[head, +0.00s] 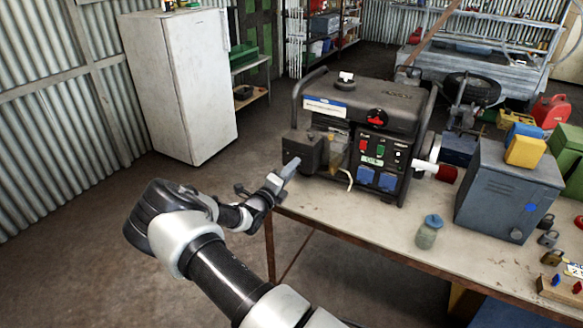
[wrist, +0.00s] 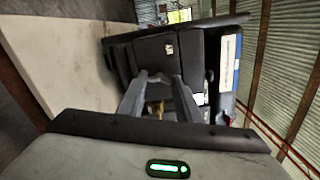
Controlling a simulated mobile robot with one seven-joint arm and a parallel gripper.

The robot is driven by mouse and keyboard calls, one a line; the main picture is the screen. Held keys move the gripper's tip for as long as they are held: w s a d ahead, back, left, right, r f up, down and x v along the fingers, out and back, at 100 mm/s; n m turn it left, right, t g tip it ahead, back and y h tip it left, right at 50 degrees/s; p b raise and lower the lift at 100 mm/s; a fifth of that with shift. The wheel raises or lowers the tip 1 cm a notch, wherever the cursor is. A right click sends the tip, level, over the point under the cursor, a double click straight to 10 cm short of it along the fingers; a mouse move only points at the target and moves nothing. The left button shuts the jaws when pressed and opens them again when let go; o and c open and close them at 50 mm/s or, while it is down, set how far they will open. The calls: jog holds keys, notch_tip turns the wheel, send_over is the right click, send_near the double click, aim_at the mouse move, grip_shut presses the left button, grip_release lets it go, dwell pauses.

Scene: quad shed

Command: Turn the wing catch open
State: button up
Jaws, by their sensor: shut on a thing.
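A black generator (head: 365,130) stands on the workbench in the head view. A dark box-shaped cover (head: 302,152) sticks out at its left end; it also fills the middle of the wrist view (wrist: 172,52). My gripper (head: 289,168) is at the near left face of this cover. In the wrist view my two grey fingers (wrist: 160,80) reach to the cover's face. A small brass-coloured piece, seemingly the wing catch (wrist: 155,109), shows between them, and they are shut on it. The fingers hide part of it, so its turn angle cannot be told. The cover sits against the generator.
The workbench (head: 345,218) holds a blue-lidded jar (head: 429,232), a grey metal cabinet (head: 507,195) and several padlocks to the right. A white fridge (head: 182,85) stands behind at the left. The floor left of the bench is clear.

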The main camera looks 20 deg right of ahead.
jog(key=shift+f+n+p, duration=0.1)
jog(key=shift+n+p, duration=0.2)
jog(key=shift+n, duration=1.4)
jog(key=shift+s, duration=0.1)
jog(key=o, duration=1)
jog(key=shift+o, duration=0.2)
jog(key=v, duration=1.7)
